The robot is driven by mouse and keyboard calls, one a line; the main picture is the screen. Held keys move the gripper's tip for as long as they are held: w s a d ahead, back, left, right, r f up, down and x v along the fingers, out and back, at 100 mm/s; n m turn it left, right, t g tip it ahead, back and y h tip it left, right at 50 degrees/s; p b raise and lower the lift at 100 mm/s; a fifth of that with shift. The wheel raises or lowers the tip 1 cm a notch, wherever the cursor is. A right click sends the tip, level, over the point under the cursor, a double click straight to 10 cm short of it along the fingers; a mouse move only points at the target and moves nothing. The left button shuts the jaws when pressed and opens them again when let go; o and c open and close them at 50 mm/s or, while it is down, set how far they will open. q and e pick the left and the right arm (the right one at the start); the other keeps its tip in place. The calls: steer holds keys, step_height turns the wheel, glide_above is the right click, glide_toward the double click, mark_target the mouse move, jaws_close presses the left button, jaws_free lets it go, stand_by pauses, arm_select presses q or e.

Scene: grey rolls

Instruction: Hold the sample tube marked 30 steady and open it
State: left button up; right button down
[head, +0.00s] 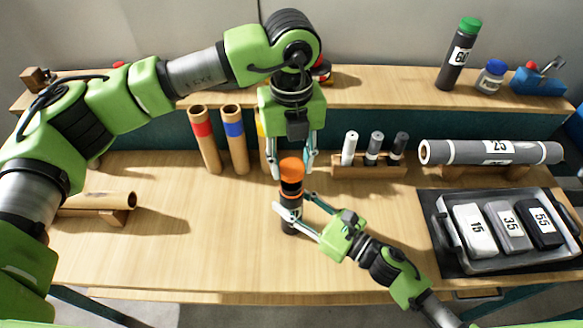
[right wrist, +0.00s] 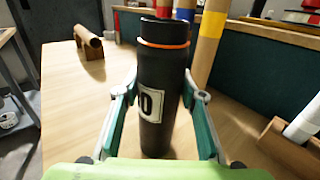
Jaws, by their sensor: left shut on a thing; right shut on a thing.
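The dark sample tube (head: 289,229) stands upright on the table in the middle of the head view. In the right wrist view the tube (right wrist: 158,120) has a white label ending in 0 and an orange ring; its other digit is hidden. My right gripper (head: 292,204) is shut around the tube's body from the front right. The orange cap (head: 291,168) is between the fingers of my left gripper (head: 293,170), which points down above the tube and is shut on it. The right wrist view shows the tube's dark neck with no cap on it, so the cap looks lifted clear.
Cardboard tubes with red (head: 203,130) and blue bands (head: 235,130) stand behind. A rack (head: 368,171) with small tubes is at right, near a grey roll (head: 470,152). A tray (head: 447,222) holds marked blocks. A shelf runs behind. The front left table is clear.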

steer(key=c, duration=1.3)
jaws_free()
steer(key=shift+o, duration=0.2)
